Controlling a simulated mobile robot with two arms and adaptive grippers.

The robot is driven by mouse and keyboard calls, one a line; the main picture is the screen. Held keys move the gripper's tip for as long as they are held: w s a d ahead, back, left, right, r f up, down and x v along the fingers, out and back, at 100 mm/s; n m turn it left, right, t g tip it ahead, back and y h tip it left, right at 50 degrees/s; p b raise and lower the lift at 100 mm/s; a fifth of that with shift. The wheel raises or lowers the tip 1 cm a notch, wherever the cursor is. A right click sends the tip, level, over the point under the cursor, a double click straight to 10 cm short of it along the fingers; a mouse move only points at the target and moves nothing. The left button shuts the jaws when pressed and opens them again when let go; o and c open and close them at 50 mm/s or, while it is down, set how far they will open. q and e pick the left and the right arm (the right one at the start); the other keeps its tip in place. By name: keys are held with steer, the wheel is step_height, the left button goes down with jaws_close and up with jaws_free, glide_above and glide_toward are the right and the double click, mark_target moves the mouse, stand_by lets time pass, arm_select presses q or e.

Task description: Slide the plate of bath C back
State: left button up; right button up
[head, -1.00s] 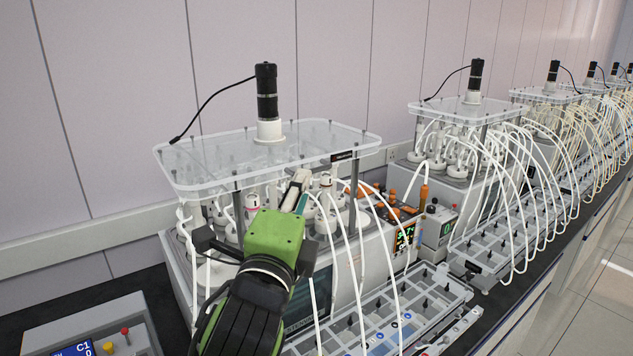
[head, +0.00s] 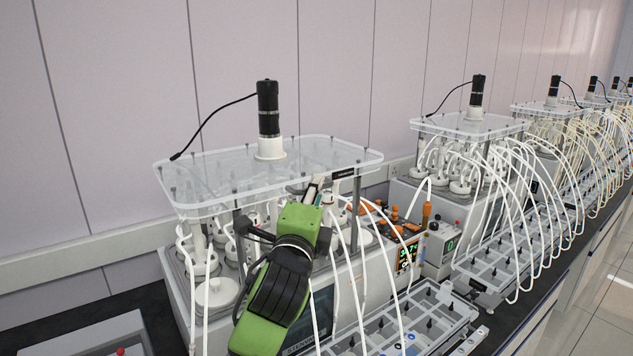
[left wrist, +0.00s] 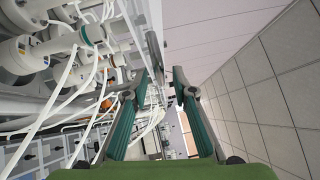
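The nearest bath (head: 345,280) carries a clear plate (head: 225,178) on posts, with a black motor (head: 268,110) upright on a white collar; I take it for bath C, but no label is readable. White-lidded bottles stand below the plate. My left gripper (head: 318,187) reaches up to the plate's front right part; its fingers are partly hidden, and I cannot tell whether they touch the plate. In the left wrist view the teal fingers (left wrist: 168,74) stand apart with a gap between the tips and nothing visibly held. My right gripper is not in view.
White tubes (head: 335,290) hang in front of the bath to a rack tray (head: 400,325). More baths (head: 470,130) with similar plates line the bench to the right. The wall (head: 110,110) runs behind; a grey box (head: 95,335) stands at lower left.

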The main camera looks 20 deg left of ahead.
arm_select(q)
steer(key=shift+w+a+r, duration=0.1)
steer(key=shift+w+r, duration=0.05)
steer(key=shift+w, duration=0.9)
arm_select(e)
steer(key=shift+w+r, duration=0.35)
